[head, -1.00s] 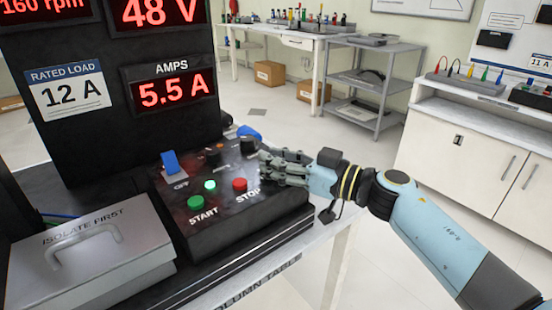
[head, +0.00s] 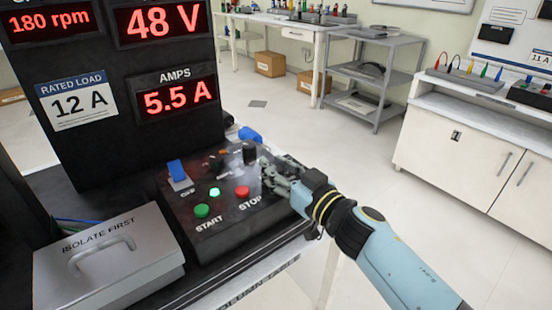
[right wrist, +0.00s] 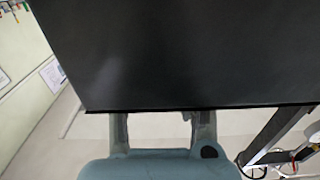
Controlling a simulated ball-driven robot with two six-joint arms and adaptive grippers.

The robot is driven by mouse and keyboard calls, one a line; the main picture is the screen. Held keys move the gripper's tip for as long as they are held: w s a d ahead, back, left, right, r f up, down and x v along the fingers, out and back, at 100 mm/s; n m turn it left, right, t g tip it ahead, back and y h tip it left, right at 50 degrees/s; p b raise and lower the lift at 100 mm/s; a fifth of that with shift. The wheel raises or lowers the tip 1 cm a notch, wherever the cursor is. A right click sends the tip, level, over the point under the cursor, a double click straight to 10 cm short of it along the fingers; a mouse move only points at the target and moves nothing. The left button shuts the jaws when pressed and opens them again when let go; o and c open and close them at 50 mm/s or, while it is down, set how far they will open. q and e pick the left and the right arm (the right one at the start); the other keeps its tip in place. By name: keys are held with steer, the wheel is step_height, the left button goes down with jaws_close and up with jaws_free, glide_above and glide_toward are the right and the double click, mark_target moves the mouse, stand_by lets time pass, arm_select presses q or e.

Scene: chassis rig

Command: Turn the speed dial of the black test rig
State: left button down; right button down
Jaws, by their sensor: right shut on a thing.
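The black test rig (head: 140,150) stands at the left in the head view, with a sloped control panel in front. My right gripper (head: 262,172) reaches over the panel's right side from the right. It is shut on what appears to be the speed dial (head: 249,152), a dark knob at the panel's upper right; the fingers partly hide it. The red speed display (head: 52,24) reads 180 rpm. In the right wrist view a dark surface (right wrist: 190,55) fills the top and hides the fingertips. My left gripper is not in view.
The panel also has a blue switch (head: 177,171), a green START button (head: 202,211), a red STOP button (head: 242,192) and a lit green lamp (head: 214,192). A grey box marked ISOLATE FIRST (head: 110,265) sits in front at left. The floor at right is clear.

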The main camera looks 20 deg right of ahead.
steer(key=shift+s+f+m+h+b, duration=0.1)
steer(key=shift+f+m+h+b, duration=0.25)
steer(key=shift+m+h, duration=0.4)
steer(key=shift+r+m+t+h+b, duration=0.1)
steer(key=shift+m+t+h+b, duration=0.45)
steer(key=shift+h, duration=0.7)
steer(key=c, duration=1)
jaws_free()
steer(key=shift+d+r, duration=0.1)
steer(key=shift+c, duration=0.2)
steer(key=shift+o, duration=0.5)
steer(key=s+d, duration=0.1)
steer(key=s, duration=1.1)
steer(key=shift+d, duration=0.15)
